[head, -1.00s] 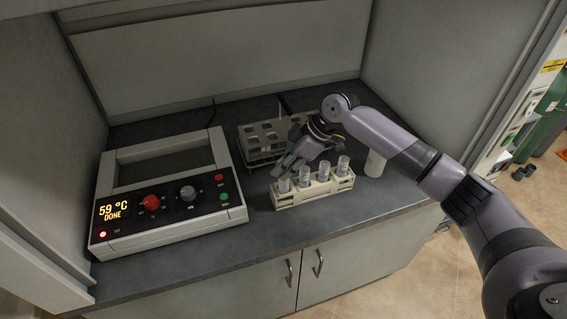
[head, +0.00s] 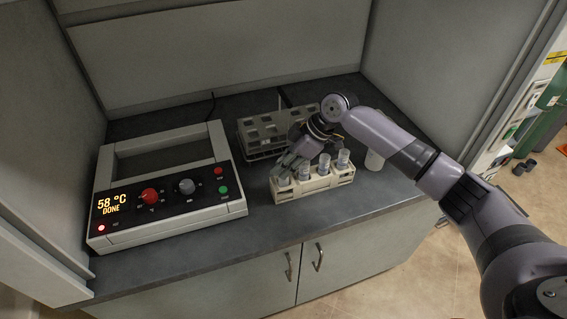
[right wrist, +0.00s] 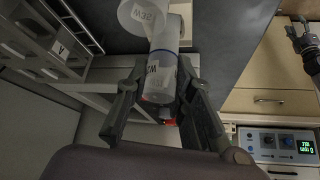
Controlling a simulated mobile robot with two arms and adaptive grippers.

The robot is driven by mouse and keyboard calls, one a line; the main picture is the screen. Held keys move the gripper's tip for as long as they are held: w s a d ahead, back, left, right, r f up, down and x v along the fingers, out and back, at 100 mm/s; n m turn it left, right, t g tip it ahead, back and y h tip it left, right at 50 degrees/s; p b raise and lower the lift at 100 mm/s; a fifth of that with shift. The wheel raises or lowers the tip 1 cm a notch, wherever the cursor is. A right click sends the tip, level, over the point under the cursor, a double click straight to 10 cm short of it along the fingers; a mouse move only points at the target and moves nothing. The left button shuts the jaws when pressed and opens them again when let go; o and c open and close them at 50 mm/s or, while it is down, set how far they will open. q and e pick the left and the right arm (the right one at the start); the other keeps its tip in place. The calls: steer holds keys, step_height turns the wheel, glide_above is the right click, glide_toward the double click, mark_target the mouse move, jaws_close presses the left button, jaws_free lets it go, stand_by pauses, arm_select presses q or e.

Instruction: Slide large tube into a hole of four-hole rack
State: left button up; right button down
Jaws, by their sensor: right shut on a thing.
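The four-hole rack (head: 315,187) is a low beige block near the counter's front, with several clear, white-labelled large tubes standing in it. My right gripper (head: 284,170) reaches down over the rack's left end. It is shut on a large tube, which shows between its fingers in the right wrist view (right wrist: 160,85). The gripper partly hides this tube in the head view, and I cannot tell how deep it sits in its hole. Two other tubes (head: 325,166) (head: 343,159) stand upright to the right. A dark gripper-like shape, possibly my left gripper (right wrist: 297,28), shows at the right wrist view's edge.
A grey multi-hole rack (head: 262,136) stands just behind the gripper. A heater block (head: 170,185) showing "58 °C DONE" stands to the left. A white bottle (head: 374,160) stands close right of the four-hole rack. Bare counter (head: 245,240) lies in front.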

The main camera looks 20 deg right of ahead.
steer(key=shift+f+b, duration=0.45)
steer(key=shift+f, duration=0.6)
steer(key=c, duration=1.3)
jaws_free()
